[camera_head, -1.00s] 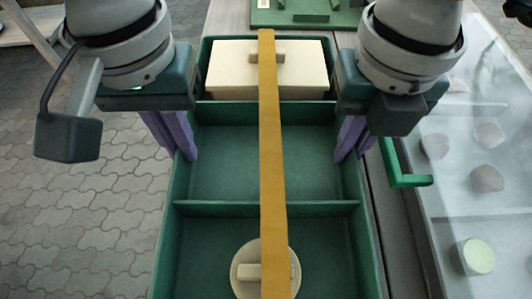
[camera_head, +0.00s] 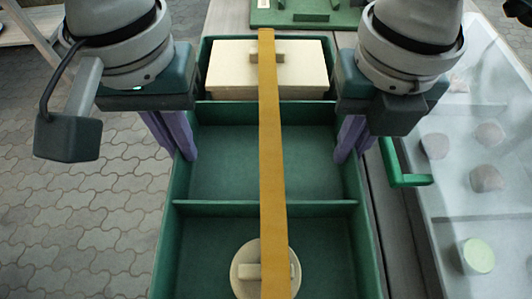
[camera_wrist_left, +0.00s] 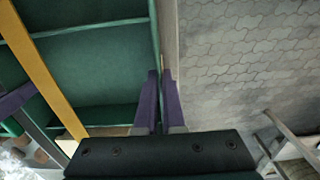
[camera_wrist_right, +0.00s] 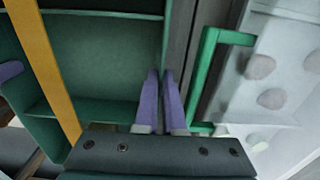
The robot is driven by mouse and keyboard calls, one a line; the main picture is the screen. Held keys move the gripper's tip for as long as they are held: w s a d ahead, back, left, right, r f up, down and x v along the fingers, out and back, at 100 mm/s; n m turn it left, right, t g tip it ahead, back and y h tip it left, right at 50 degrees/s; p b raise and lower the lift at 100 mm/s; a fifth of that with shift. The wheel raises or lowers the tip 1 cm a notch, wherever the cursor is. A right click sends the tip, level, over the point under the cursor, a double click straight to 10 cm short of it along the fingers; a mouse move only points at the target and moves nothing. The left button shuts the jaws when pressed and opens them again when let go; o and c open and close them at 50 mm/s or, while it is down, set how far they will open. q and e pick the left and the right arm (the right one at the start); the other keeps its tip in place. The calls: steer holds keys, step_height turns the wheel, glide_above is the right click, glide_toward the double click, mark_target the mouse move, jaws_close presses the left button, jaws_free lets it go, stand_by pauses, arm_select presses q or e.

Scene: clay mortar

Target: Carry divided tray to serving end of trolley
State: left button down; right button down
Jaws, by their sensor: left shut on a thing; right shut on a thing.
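The green divided tray (camera_head: 265,208) has three compartments in the head view. A cream lidded box (camera_head: 230,70) sits in the far compartment. The middle compartment is empty, and a round cream lidded piece (camera_head: 247,270) sits in the near one. A long yellow strip (camera_head: 271,150) runs lengthwise over the tray. My left gripper (camera_head: 186,150) is shut on the tray's left wall, and the left wrist view shows its purple fingers (camera_wrist_left: 159,100) on either side of that wall. My right gripper (camera_head: 348,150) is shut on the right wall, also seen in the right wrist view (camera_wrist_right: 162,100).
Right of the tray is a pale translucent-topped case (camera_head: 460,190) with a green handle (camera_head: 405,180) and several grey lumps beneath. A green board (camera_head: 305,14) lies beyond the tray. Paved floor (camera_head: 90,220) is open on the left.

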arm_select(q)
steer(key=shift+r, duration=0.1)
arm_select(e)
steer(key=shift+r, duration=0.1)
stand_by(0.3)
